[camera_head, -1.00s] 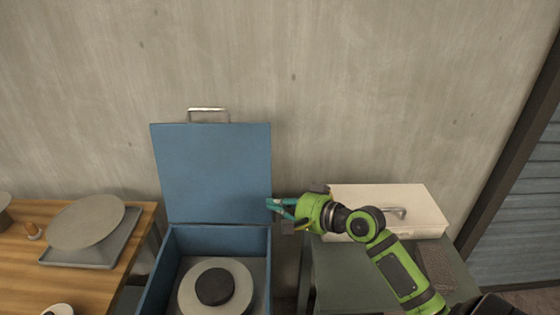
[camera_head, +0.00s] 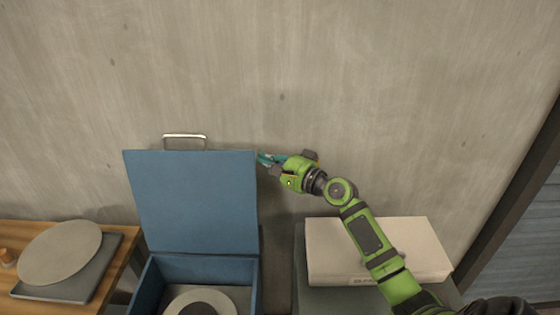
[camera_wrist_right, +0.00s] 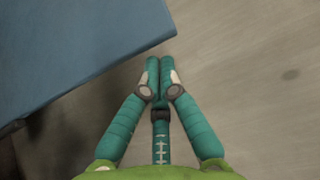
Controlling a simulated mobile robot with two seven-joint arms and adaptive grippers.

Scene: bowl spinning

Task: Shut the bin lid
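The blue bin (camera_head: 200,266) stands with its blue lid (camera_head: 190,200) raised upright against the concrete wall. A metal handle (camera_head: 185,136) sits on the lid's top edge. A round pale disc with a dark centre (camera_head: 202,303) lies inside the bin, partly cut off by the frame. My right gripper (camera_head: 265,160) is at the lid's upper right corner, with its fingertips close to the edge. In the right wrist view the teal fingers (camera_wrist_right: 159,70) are together with nothing seen between them, just beside the blue lid's corner (camera_wrist_right: 80,40). Contact cannot be told. My left gripper is not in view.
A wooden table (camera_head: 115,240) on the left holds a grey tray (camera_head: 85,280) with a round plate (camera_head: 60,250). On the right, a pale case (camera_head: 420,245) lies on a dark stand (camera_head: 310,297). The wall (camera_head: 400,80) is close behind the lid.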

